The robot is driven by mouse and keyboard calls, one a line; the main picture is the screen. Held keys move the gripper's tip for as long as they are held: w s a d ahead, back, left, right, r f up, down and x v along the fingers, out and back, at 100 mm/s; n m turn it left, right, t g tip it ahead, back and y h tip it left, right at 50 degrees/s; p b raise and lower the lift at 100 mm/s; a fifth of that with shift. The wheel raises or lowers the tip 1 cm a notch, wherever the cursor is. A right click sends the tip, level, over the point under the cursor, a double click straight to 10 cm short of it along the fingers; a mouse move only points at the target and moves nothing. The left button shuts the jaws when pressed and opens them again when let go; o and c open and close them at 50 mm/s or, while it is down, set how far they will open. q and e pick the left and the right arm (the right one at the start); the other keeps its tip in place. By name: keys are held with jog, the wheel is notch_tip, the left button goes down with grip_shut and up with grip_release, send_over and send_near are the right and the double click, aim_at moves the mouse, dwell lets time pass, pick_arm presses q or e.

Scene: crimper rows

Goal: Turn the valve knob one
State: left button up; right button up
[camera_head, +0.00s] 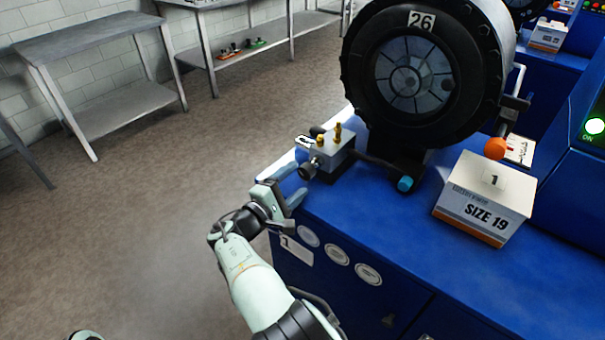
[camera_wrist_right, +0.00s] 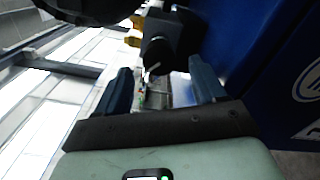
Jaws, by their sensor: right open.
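The valve knob (camera_head: 308,171) is a small dark knob on the front of a grey valve block (camera_head: 331,152) with brass fittings, at the left edge of the blue bench. In the right wrist view the black knob (camera_wrist_right: 165,58) shows beyond the fingertips, with a pale pointer mark. My right gripper (camera_head: 288,184) is open and empty, just short of the knob and facing it. In the right wrist view its two blue fingers (camera_wrist_right: 163,80) stand apart, with the knob ahead of the gap. I cannot tell any contact. My left gripper is not in view.
A large black crimper (camera_head: 422,75) marked 26 stands behind the valve. A white SIZE 19 box (camera_head: 485,199), an orange knob (camera_head: 495,148) and a blue-tipped lever (camera_head: 405,184) lie to the right. Floor (camera_head: 140,215) is clear at left; metal tables (camera_head: 80,40) stand by the wall.

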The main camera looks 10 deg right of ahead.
jog(key=v, duration=0.9)
